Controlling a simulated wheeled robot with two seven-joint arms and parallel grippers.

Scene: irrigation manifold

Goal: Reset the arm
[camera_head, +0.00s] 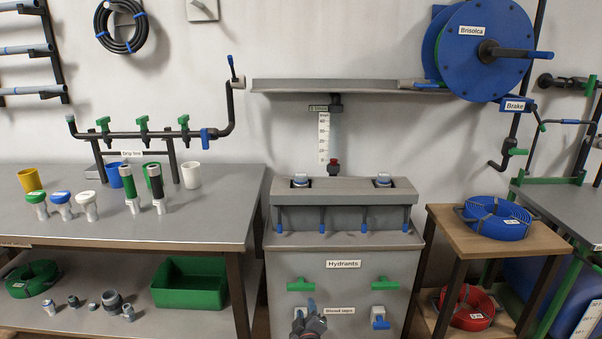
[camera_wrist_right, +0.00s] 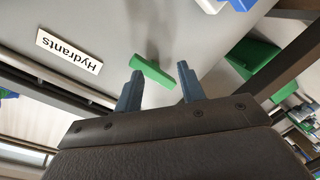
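My right gripper (camera_head: 305,309) shows low in the middle of the head view, in front of the grey hydrant cabinet (camera_head: 280,262). In the right wrist view my right gripper (camera_wrist_right: 160,72) has its two blue-grey fingers well apart, with nothing held. A green T-shaped handle (camera_wrist_right: 153,74) shows past and between the fingertips; I cannot tell whether a finger touches it. It appears to be the left handle (camera_head: 301,285) of the cabinet's two green handles. My left gripper is out of view.
The right green handle (camera_head: 386,282) and a blue-and-white bleed cap (camera_head: 380,318) are on the cabinet front. A bench (camera_head: 230,203) with cups and fittings stands left. A wooden stand (camera_head: 440,219) holding a blue hose coil (camera_head: 497,218) stands right.

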